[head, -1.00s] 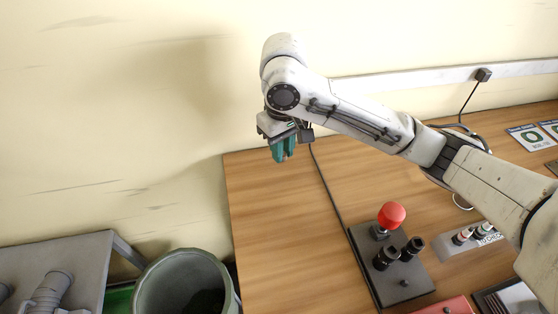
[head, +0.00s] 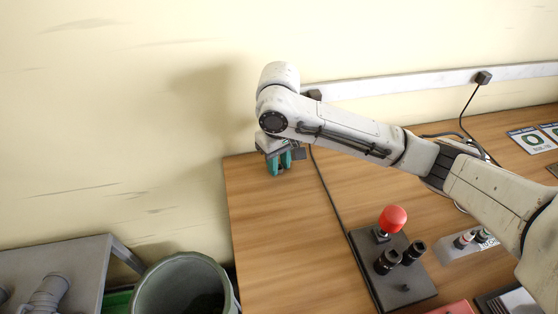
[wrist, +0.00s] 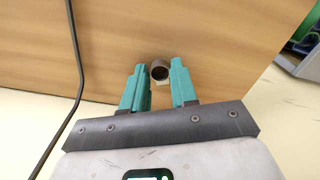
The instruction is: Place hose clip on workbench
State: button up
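The hose clip (wrist: 159,72) is a small dark ring with a lighter part below it. In the wrist view it sits between the teal fingertips of my gripper (wrist: 158,70), which are closed in on both sides of it. In the head view my gripper (head: 280,165) points down over the far left corner of the wooden workbench (head: 275,235). The clip cannot be made out there. Whether the clip touches the bench top is unclear.
A black cable (head: 330,195) runs right of my gripper. A round bin (head: 185,280) and a grey table (head: 70,255) stand left. The bench's left part is clear.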

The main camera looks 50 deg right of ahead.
jog(key=shift+o, duration=1.4)
notch_tip(320, 180, up, 12)
jog(key=p, duration=0.1)
jog(key=shift+p, duration=0.35)
